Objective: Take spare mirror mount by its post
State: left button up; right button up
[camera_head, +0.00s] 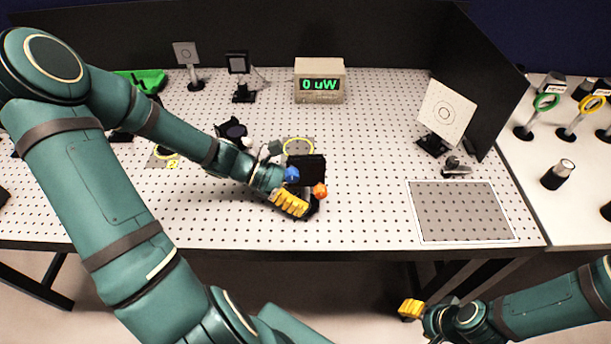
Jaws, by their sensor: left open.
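A dark mount with a square black plate (306,168), a blue knob and an orange knob stands at the middle of the perforated table; I take it for a mirror mount, though I cannot tell if it is the spare one. My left gripper (292,203), with yellow finger pads, is open right at its near left side. The arm and fingers hide the mount's post and lower part, and contact cannot be told. My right gripper (411,308) is low in front of the table, away from the mount; only one yellow pad shows clearly.
A power meter (320,68) reads "0 uW" at the back. A white target card (447,108) stands right, by a black panel. A grey mat (463,212) lies bare at front right. Ring mounts (546,102) stand on the side table. A dark mount (232,129) stands left behind my arm.

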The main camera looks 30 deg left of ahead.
pick_arm(q)
jog(key=shift+c, duration=0.3)
grip_shut()
jog(key=shift+r, duration=0.15)
